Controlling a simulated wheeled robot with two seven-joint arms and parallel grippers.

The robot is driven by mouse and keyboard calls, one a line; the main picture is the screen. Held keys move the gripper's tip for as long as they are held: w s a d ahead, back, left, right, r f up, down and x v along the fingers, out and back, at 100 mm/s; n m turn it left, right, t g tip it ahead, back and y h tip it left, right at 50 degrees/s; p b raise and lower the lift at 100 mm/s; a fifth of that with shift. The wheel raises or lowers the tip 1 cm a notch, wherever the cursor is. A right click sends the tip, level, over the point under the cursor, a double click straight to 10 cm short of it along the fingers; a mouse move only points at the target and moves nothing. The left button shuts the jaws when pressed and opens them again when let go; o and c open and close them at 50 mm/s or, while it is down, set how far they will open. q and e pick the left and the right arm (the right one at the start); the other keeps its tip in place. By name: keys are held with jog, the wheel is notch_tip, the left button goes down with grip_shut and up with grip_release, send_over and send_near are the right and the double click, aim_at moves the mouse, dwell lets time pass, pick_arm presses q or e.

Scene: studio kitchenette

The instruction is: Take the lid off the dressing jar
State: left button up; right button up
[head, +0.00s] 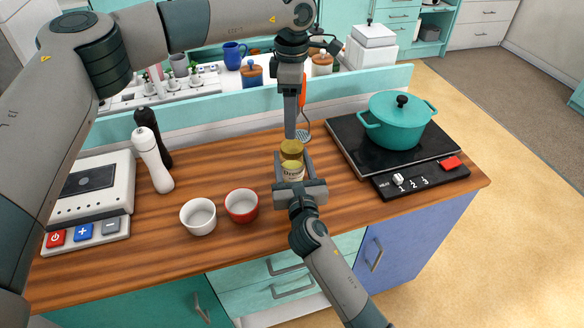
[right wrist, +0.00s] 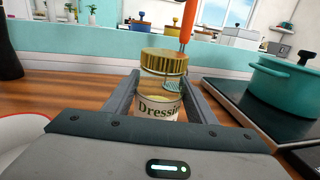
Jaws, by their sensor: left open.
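The dressing jar (head: 292,172) stands on the wooden counter, a glass jar with a pale label and a gold lid (head: 291,149). The lid is on the jar, as the right wrist view (right wrist: 164,62) shows. My right gripper (head: 294,166) reaches in from the front, one finger on each side of the jar body below the lid, and looks shut on it. One finger hides the other in the head view.
An orange-handled utensil (right wrist: 187,24) is upright behind the jar. A teal pot (head: 398,122) sits on the hob at right. White (head: 198,217) and red (head: 242,206) bowls, two mills (head: 152,160) and a scale-like appliance (head: 92,190) are at left.

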aim_at(292, 146)
pick_arm(q)
jog(key=shift+m, duration=0.3)
jog(key=m, duration=2.2)
jog(key=shift+f, duration=0.1)
jog(key=shift+f, duration=3.9)
jog(key=shift+c, duration=0.4)
